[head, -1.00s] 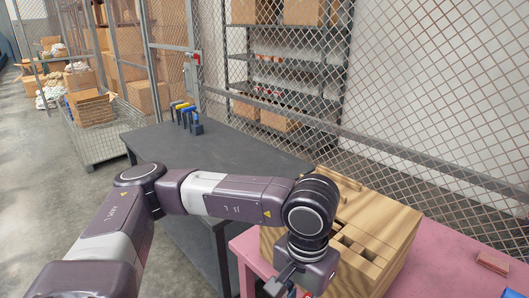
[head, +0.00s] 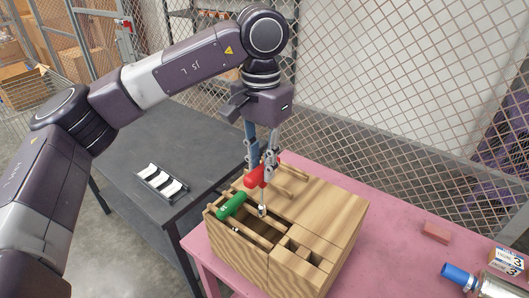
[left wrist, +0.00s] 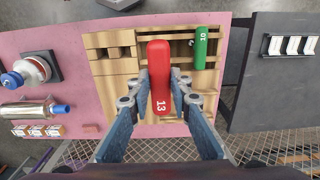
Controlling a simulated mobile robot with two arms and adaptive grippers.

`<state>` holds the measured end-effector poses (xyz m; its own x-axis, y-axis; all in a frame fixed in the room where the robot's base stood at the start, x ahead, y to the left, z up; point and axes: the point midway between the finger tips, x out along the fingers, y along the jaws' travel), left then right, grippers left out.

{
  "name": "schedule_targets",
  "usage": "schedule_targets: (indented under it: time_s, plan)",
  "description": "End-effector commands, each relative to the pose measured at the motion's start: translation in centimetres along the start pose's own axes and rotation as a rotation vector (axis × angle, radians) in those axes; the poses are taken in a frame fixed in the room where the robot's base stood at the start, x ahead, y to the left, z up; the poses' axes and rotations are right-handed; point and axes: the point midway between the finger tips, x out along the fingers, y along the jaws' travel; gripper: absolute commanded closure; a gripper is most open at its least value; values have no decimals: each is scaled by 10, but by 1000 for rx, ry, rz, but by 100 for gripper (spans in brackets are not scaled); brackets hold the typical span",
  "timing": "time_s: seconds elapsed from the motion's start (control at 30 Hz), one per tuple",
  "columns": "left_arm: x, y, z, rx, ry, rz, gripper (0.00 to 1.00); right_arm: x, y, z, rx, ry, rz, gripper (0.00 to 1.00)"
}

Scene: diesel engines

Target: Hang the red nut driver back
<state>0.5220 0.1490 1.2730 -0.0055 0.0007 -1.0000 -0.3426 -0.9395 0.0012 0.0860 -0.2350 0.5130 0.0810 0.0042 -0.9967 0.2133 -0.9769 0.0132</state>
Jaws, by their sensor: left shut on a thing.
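The red nut driver (head: 256,177) is in my left gripper (head: 266,164), above the wooden block (head: 322,210). Its metal shaft points down towards the open, railed side of the block; I cannot tell whether the tip touches a rail. In the left wrist view its red handle, marked 13 (left wrist: 160,78), lies between the two fingers, which are shut on it. A green nut driver (head: 232,205) rests at the block's left rails and shows in the left wrist view marked 10 (left wrist: 201,47). My right gripper is not in view.
The block stands on a pink table (head: 400,220). A dark table (head: 150,150) with a black-and-white holder (head: 161,183) is on the left. A red-brown block (head: 436,232), a blue-capped cylinder (head: 497,284) and small boxes (head: 507,262) lie at the right. A mesh fence (head: 390,110) stands behind.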

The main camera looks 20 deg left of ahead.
Motion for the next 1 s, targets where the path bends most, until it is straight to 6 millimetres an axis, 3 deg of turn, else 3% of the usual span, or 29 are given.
schedule_targets:
  time_s: [0.27,1.0]
  plan:
    - [15,0,0,-1,-1,0,100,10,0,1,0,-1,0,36]
    - [81,0,0,-2,0,0,100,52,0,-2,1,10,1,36]
